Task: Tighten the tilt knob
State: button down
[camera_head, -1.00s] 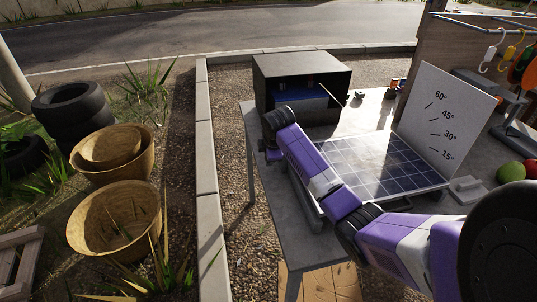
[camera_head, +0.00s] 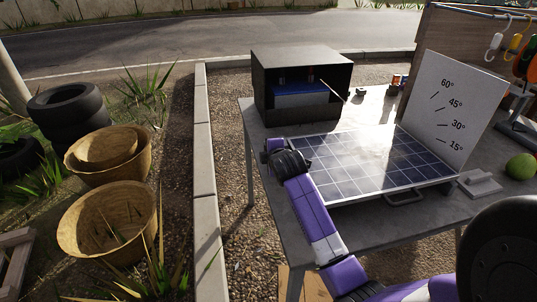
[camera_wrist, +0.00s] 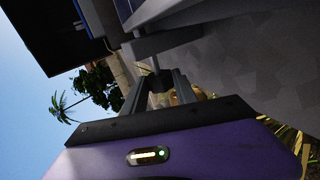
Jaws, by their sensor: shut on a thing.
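The solar panel (camera_head: 368,160) lies at a low tilt on the grey table, beside a white angle board (camera_head: 448,112) marked 15° to 60°. My arm reaches the panel's left side in the head view, where the wrist hides the fingers and the tilt knob. In the wrist view, my gripper (camera_wrist: 158,82) has its two dark fingers closed in at the panel's frame (camera_wrist: 160,43). They are shut on what seems to be the tilt knob, which is mostly hidden between the fingertips. I cannot tell how far the knob is turned.
A black open-fronted box (camera_head: 300,90) with a blue thing inside stands behind the panel. A green melon (camera_head: 521,166) and a grey block (camera_head: 479,184) are at the right. A panel handle (camera_head: 405,198) sticks out in front. Baskets (camera_head: 110,220) and tyres (camera_head: 68,115) stand left of the curb.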

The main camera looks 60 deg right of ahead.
jog(key=shift+a, duration=0.1)
dwell(0.3)
jog(key=c, duration=1)
grip_release()
jog(key=shift+o, duration=0.2)
jog(key=v, duration=0.7)
jog(key=shift+s+a+r, duration=0.15)
jog(key=shift+s+a, duration=0.1)
